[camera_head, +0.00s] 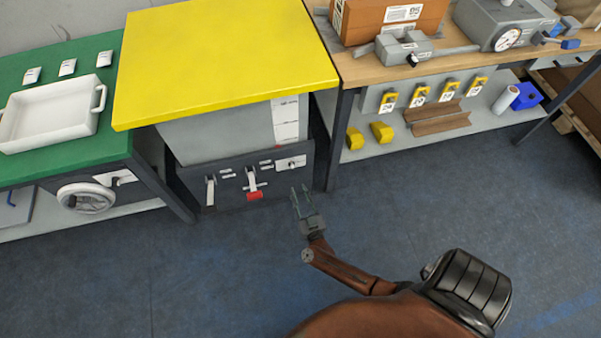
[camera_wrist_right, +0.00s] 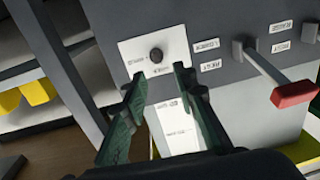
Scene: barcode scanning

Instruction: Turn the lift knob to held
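A round black knob (camera_wrist_right: 156,54) sits on a white plate (camera_wrist_right: 140,52) on the dark front panel, with small labels beside it. In the head view the white plate (camera_head: 291,162) is at the panel's right end; the knob is too small there to read its setting. My right gripper (camera_head: 300,188) is open and empty, in front of and below the plate. In the right wrist view the gripper's fingertips (camera_wrist_right: 159,73) point at the plate, one to each side of the knob and apart from it. My left gripper is not in view.
A red-handled lever (camera_head: 254,194) and a white lever (camera_head: 210,190) stick out from the panel left of the plate. A yellow top (camera_head: 225,55) overhangs the panel. A bench leg (camera_head: 337,150) stands to the right. The blue floor (camera_head: 400,215) is clear.

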